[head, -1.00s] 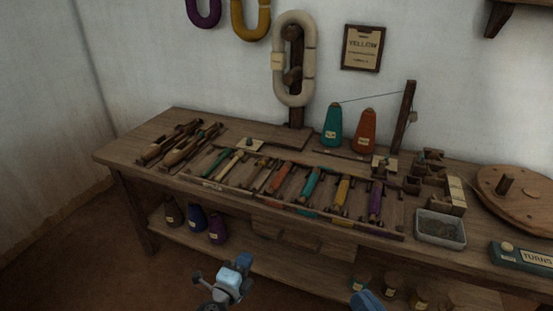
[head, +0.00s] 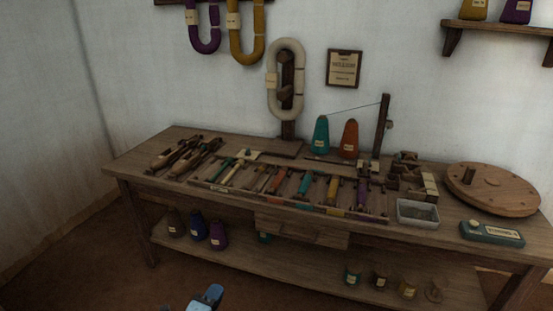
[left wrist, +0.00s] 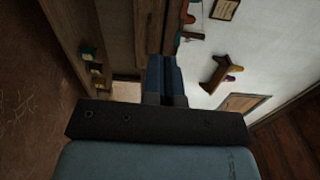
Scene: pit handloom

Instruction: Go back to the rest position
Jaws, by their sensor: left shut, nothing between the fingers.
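My left gripper (left wrist: 164,78) shows in the left wrist view with its two dark fingers together, shut and empty. In the head view part of my left arm's blue end (head: 207,297) shows at the bottom edge, in front of the workbench (head: 130,168) and apart from it. The fingers cannot be made out there. My right gripper is not in view.
The bench holds a rack of coloured bobbins (head: 305,185), shuttles (head: 175,152), teal (head: 321,137) and orange (head: 349,140) cones, a metal tin (head: 418,213) and a round wooden disc (head: 492,190). Cones and jars stand on its lower shelf. Floor before the bench is clear.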

